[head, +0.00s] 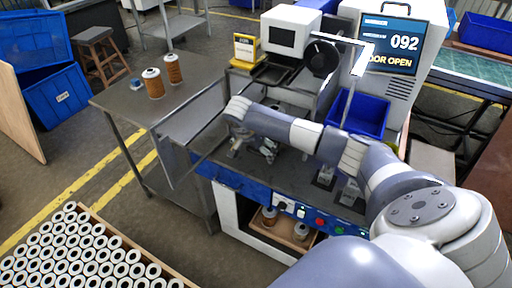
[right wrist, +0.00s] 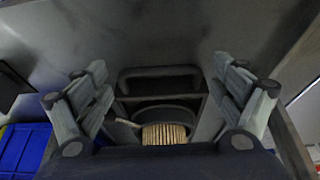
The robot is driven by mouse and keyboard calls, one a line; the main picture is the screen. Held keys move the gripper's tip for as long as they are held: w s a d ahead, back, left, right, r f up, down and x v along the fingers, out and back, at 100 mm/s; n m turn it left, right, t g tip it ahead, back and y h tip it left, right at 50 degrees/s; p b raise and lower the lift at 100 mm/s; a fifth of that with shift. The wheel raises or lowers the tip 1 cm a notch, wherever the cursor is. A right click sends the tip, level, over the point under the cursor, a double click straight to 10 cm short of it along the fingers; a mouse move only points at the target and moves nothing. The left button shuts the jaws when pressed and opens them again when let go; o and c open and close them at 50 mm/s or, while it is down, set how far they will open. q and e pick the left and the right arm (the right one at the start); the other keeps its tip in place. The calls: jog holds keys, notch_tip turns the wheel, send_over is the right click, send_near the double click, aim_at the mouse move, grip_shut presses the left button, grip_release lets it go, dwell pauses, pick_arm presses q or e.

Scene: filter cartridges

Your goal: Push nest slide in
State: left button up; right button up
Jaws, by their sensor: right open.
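The nest slide shows in the right wrist view as a dark frame with a bar handle (right wrist: 160,72) and a round nest (right wrist: 165,112). A tan pleated cartridge (right wrist: 164,134) shows at the nest, its lower part hidden by my gripper body. My right gripper (right wrist: 160,88) is open, with its fingers to the left and right of the slide; I cannot tell whether they touch it. In the head view the right gripper (head: 252,148) points down at the machine's front deck, and my arm hides much of the slide. The machine screen (head: 392,42) reads "092" and "DOOR OPEN". My left gripper is not in view.
A blue bin (head: 366,116) stands on the machine's right. Brown cartridges (head: 153,83) stand on a steel side table (head: 122,98). A crate of white-ended cartridges (head: 85,255) is at lower left. An open drawer (head: 284,232) with cartridges is below the control panel.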

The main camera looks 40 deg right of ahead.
jog(key=shift+s, duration=0.1)
jog(key=c, duration=1.8)
jog(key=shift+s, duration=0.1)
grip_shut()
jog(key=shift+a, duration=0.15)
jog(key=d, duration=0.1)
jog(key=w+d+b, duration=0.1)
jog(key=d+b, duration=0.1)
jog(key=shift+w+d+f, duration=0.1)
jog(key=shift+w+d, duration=0.15)
jog(key=shift+w, duration=0.05)
jog(key=shift+w+d+b, duration=0.2)
jog(key=shift+d+b, duration=0.1)
jog(key=shift+d, duration=0.15)
jog(key=shift+a, duration=0.1)
